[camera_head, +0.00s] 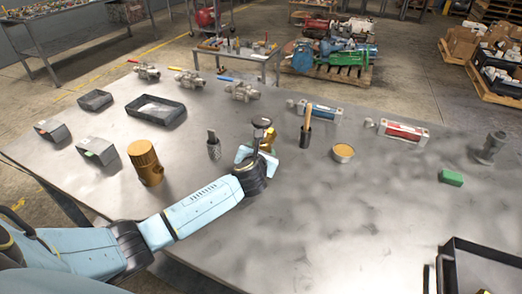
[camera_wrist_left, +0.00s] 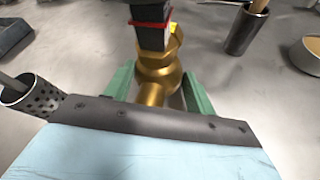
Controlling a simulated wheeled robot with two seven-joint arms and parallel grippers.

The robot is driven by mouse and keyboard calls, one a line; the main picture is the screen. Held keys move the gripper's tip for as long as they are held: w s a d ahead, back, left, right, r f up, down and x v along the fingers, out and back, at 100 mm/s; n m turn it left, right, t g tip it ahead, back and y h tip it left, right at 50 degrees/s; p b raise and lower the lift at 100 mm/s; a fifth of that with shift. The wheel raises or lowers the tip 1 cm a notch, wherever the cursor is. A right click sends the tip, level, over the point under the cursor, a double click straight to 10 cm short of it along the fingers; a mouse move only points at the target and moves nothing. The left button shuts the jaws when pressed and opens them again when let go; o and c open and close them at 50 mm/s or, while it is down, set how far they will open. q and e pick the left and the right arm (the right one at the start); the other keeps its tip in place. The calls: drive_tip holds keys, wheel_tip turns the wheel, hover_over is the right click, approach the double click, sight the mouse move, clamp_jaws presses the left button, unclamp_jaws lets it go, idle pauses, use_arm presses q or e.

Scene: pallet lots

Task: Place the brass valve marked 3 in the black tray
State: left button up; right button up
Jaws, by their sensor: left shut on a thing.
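A brass valve (camera_head: 268,142) with a round black handle on top stands upright at my left gripper (camera_head: 257,158), near the middle of the table. In the left wrist view the brass valve (camera_wrist_left: 158,72) sits between the green fingers of my left gripper (camera_wrist_left: 155,95), which is shut on it. I cannot read a 3 on it, nor tell whether it touches the table. A larger black tray (camera_head: 449,272) is partly visible at the bottom right. My right gripper is not in view.
A large brass cylinder (camera_head: 146,164) stands left of my left forearm. A perforated metal cup (camera_head: 214,151) is close left of the gripper. A dark cup with a wooden handle (camera_head: 305,138) and a round tin (camera_head: 343,153) stand to the right.

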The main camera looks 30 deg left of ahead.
use_arm(q)
drive_tip(key=o, duration=1.5)
drive_tip(key=shift+o, duration=0.2)
